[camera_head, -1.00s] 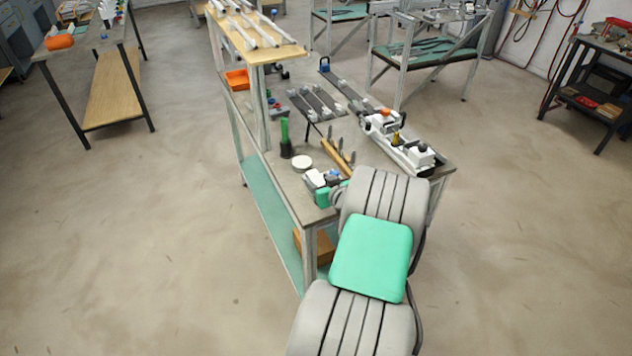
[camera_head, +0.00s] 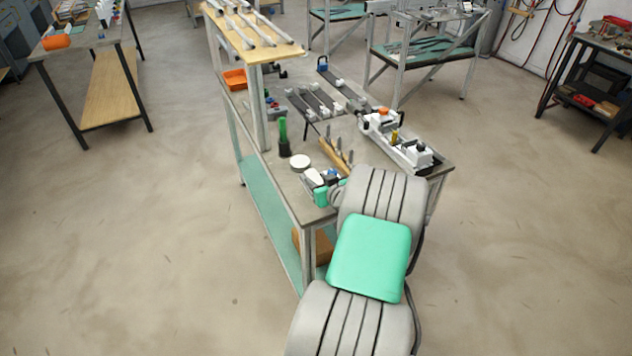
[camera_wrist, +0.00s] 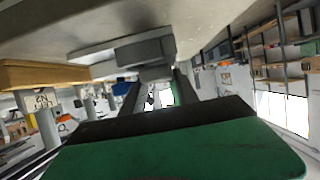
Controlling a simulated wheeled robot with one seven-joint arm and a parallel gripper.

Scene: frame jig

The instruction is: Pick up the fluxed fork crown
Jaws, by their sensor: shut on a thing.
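In the wrist view, my gripper (camera_wrist: 158,76) is shut on a grey block-like part (camera_wrist: 145,50), which I take to be the fork crown. It lies close to a grey surface along the top of the picture; I cannot tell whether they touch. Flux on it cannot be made out. In the head view, my arm covers most of the gripper at the near end of the workbench (camera_head: 310,205), and the fork crown cannot be picked out there.
On the bench stand a green bottle (camera_head: 283,135), a white round disc (camera_head: 300,161), a wooden block with upright pegs (camera_head: 334,157), and a long white jig (camera_head: 403,148) along the right. An orange bin (camera_head: 235,79) is farther back. The floor around is clear.

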